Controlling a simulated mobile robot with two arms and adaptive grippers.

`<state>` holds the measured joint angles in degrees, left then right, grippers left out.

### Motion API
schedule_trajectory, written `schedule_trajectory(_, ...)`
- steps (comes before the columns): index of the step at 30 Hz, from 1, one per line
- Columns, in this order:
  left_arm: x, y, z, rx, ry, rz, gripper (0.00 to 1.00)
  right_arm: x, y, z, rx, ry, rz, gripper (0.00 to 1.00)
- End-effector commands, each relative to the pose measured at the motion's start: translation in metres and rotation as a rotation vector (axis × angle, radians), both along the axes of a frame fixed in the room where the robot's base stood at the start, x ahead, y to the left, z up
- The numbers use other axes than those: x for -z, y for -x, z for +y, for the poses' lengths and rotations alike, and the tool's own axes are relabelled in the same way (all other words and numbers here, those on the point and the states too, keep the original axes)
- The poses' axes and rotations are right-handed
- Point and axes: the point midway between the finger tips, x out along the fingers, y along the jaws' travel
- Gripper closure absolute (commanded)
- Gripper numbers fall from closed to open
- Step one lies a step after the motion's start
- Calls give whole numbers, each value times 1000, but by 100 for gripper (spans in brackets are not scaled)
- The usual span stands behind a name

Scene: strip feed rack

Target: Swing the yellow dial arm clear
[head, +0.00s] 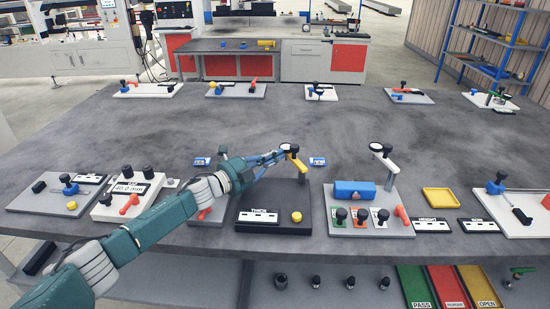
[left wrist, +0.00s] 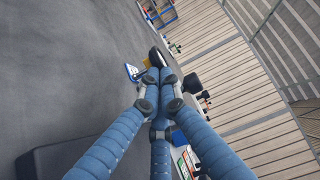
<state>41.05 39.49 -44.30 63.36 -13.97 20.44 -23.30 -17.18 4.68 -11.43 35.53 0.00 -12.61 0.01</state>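The yellow dial arm (head: 298,164) stands on a dark base block (head: 273,200) near the front middle of the bench. It carries a round dial (head: 289,147) with a white face. My left gripper (head: 281,155) is just left of the arm, below the dial. Its blue fingers come together at their tips, also in the left wrist view (left wrist: 160,74), with the dark edge of the dial (left wrist: 155,54) just beyond. Whether the fingertips touch the arm I cannot tell. My right gripper is not in view.
Right of the block, a grey plate holds a blue block (head: 355,190), several black knobs and a second dial on a white arm (head: 386,162). The bench middle behind the dial is clear.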

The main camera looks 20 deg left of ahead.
Motion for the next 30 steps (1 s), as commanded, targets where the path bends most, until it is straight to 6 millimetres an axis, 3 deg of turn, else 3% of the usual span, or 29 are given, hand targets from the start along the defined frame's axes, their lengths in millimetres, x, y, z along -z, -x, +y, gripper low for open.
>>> schedule_trajectory(14, -7, -2, 1, -4, 2, -6, 100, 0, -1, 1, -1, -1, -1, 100)
schedule_trajectory(24, -68, 0, 1, 0, 1, -14, 100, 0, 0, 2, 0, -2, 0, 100)
schedule_trajectory(30, -94, 1, 1, 0, 0, -8, 100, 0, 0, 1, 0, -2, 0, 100)
